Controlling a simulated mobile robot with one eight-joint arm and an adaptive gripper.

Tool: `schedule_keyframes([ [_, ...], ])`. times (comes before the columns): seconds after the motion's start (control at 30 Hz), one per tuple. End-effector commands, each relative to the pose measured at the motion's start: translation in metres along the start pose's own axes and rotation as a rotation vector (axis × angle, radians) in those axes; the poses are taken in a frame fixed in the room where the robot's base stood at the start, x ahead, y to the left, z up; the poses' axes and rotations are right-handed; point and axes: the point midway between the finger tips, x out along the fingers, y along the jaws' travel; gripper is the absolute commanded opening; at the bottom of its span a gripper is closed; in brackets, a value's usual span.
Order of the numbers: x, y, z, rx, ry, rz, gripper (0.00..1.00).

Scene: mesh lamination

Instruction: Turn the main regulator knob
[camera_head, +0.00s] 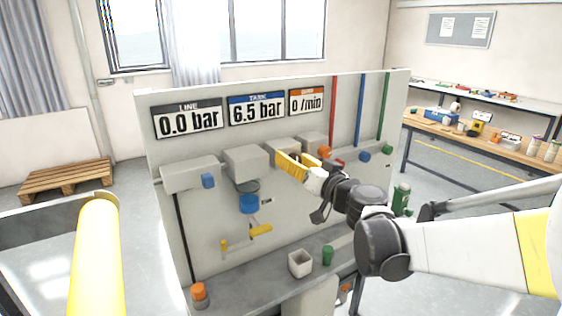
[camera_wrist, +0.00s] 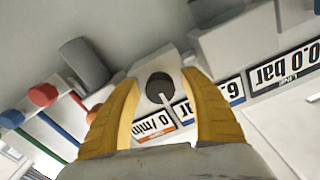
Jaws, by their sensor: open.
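My gripper (camera_wrist: 160,80) is open, with one yellow finger on each side of the knob in this view. No contact is visible, and the remaining distance is hard to judge. In the head view my gripper (camera_head: 284,160) is in front of the row of boxes on the panel (camera_head: 180,142) and hides the knob.
The panel shows 0.0 bar (camera_head: 188,121), 6.5 bar (camera_head: 257,109) and 0 /min (camera_head: 306,101). A blue knob (camera_head: 208,180), a blue-bottomed bowl (camera_head: 249,203) and a yellow lever (camera_head: 260,231) are left of my arm.

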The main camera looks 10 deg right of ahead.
Motion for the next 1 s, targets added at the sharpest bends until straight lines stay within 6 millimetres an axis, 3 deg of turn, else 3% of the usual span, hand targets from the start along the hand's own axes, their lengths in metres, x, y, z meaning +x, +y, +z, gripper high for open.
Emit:
schedule_keyframes([
  [0.1,-0.0003,-0.0002,-0.0001,0.000,0.000,0.000,0.52],
  [0.27,-0.0005,-0.0002,0.0000,0.000,0.000,0.000,0.05],
  [0.3,-0.0005,-0.0002,0.0000,0.000,0.000,0.000,0.00],
  [0.67,-0.0006,-0.0003,-0.0001,0.046,0.000,-0.001,0.00],
  [1.0,-0.0008,-0.0004,-0.0004,0.278,-0.001,-0.001,0.00],
])
